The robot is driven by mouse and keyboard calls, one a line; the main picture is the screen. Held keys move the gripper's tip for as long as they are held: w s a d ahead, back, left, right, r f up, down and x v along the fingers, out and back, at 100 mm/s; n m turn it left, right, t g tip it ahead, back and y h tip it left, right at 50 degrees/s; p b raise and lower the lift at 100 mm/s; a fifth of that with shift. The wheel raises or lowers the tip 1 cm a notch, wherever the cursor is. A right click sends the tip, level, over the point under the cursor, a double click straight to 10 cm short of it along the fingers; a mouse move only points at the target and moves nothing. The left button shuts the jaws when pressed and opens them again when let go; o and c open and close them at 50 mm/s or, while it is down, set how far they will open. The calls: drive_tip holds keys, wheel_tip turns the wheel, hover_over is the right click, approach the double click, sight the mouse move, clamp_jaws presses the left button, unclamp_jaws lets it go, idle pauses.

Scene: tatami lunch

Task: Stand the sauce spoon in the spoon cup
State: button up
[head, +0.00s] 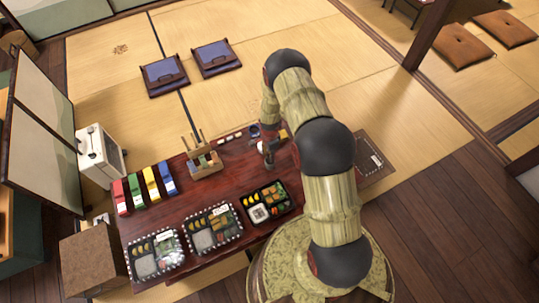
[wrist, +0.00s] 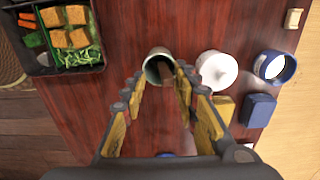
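The cup (wrist: 157,58), pale grey-green and round, stands on the red-brown table just beyond my fingertips in the wrist view. In the head view my gripper (head: 267,146) is low over the table's right part, partly behind my arm.
A white lidded pot (wrist: 216,70) and a blue-and-white cup (wrist: 275,67) stand right of the cup in the wrist view. A blue block (wrist: 258,110) lies nearer. A bento box (wrist: 68,60) is at upper left. A wooden holder (head: 205,165) stands left in the head view.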

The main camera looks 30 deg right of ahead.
wheel_tip(320, 180, up, 12)
idle(0.7)
idle(0.8)
